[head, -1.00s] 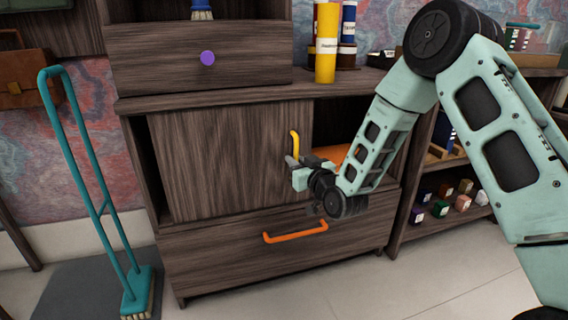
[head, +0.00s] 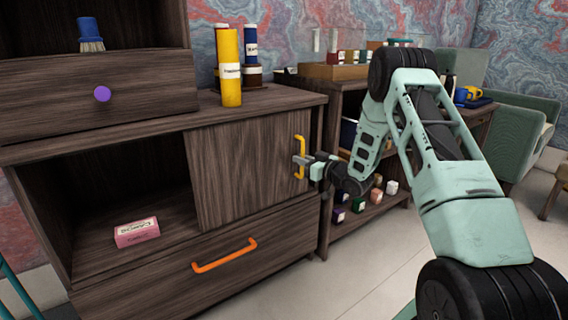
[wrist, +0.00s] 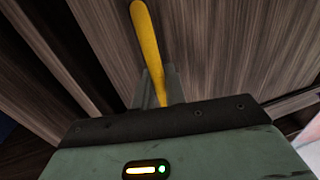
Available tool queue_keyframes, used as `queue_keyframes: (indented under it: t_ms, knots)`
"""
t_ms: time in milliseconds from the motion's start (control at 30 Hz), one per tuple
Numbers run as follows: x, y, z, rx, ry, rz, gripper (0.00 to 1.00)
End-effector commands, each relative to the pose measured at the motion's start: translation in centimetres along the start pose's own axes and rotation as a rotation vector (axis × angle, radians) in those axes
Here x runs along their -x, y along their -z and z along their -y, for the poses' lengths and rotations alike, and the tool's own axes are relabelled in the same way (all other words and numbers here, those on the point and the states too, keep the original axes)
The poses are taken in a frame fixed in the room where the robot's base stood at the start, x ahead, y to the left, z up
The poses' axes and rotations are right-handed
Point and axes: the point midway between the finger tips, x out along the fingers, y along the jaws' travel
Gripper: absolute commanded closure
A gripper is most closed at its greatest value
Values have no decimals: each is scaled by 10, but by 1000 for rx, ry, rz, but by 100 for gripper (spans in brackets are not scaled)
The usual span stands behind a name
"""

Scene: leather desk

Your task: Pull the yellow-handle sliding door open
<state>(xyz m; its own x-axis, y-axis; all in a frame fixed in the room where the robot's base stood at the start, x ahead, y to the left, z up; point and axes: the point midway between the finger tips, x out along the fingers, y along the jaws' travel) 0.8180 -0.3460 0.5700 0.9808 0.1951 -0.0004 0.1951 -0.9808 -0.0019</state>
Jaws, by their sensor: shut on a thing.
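The wooden sliding door (head: 243,160) covers the right part of the cabinet's middle opening. Its yellow handle (head: 297,145) stands upright near the door's right edge. My gripper (head: 301,160) is shut on the handle at about its middle. In the wrist view, the yellow handle (wrist: 147,45) runs down between the fingers of my gripper (wrist: 156,88), and its lower part is hidden there. The left part of the opening is uncovered and shows the dark inside of the cabinet (head: 85,205).
A pink box (head: 136,232) lies inside the uncovered compartment. Below is a drawer with an orange handle (head: 224,255); above left, a drawer with a purple knob (head: 102,94). A yellow cylinder (head: 229,68) stands on the cabinet top. Shelves with small boxes (head: 376,190) are to the right.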

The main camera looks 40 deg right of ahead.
Motion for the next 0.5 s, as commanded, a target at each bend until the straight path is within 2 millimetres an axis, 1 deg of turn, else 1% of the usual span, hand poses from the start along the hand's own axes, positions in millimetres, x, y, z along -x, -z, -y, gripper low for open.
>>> queue_keyframes:
  t_ms: [33,200,300,500]
  knots:
    - [3,0,-9,0,-4,3,100]
    - [5,-1,-23,0,-2,2,100]
    - [6,-1,-26,-2,-2,2,100]
    - [6,-1,-27,-1,-2,2,100]
